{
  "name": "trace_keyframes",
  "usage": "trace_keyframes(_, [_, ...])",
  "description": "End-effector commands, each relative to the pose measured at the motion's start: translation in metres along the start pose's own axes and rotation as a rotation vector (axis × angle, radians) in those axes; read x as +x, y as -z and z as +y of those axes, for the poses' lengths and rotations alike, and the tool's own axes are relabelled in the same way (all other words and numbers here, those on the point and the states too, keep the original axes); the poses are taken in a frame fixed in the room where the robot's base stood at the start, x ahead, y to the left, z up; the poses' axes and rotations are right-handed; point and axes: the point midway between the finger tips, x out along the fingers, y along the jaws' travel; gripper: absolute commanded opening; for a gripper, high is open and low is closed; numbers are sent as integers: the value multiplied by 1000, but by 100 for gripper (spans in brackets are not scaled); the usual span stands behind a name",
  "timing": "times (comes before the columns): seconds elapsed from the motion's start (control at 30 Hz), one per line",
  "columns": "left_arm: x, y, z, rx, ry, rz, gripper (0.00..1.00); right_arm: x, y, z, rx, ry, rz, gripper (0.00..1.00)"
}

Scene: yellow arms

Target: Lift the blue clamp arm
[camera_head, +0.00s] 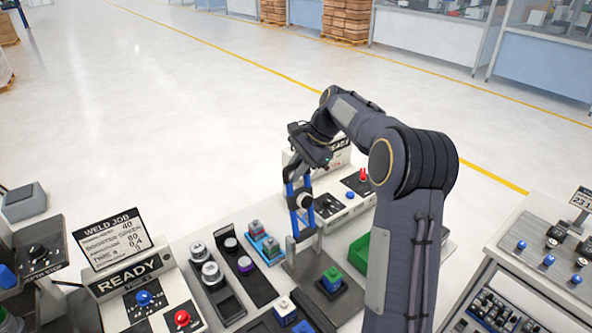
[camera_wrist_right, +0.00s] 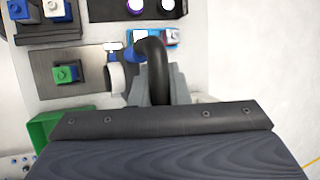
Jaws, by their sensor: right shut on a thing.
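The blue clamp arm (camera_head: 290,192) stands steeply upright at the back of a grey metal fixture plate (camera_head: 300,258). My right gripper (camera_head: 304,178) reaches down over it from behind and is shut on it. In the right wrist view, a small blue part of the clamp arm (camera_wrist_right: 132,58) shows beside a dark curved piece and a white round piece; the grey fingers (camera_wrist_right: 158,88) are close around the dark piece. The grip itself is partly hidden. A green-topped block on a blue base (camera_head: 332,280) sits on the plate's front part. My left gripper is not in view.
Trays with knobs and blocks (camera_head: 222,270) stand left of the fixture. A READY panel (camera_head: 130,278) is further left. A green bin (camera_head: 358,250) is close on the right, partly behind my right arm. A control box with a red knob (camera_head: 362,178) stands behind.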

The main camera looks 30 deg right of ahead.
Motion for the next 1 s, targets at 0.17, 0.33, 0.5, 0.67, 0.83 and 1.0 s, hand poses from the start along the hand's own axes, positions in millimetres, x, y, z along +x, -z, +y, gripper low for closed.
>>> trace_keyframes(0.17, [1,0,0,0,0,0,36,8,-4,3,-3,-19,-16,34])
trace_keyframes(0.33, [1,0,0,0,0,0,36,7,-4,3,-2,-18,-16,37])
trace_keyframes(0.5, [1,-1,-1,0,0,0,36,3,-3,3,-2,-16,-15,37])
trace_keyframes(0.67, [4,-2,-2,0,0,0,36,-22,-1,2,-3,-8,-10,37])
trace_keyframes(0.83, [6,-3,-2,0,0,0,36,-53,0,1,-3,-6,-7,37])
trace_keyframes(1.0, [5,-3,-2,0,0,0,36,-71,1,1,-2,-6,-7,37])
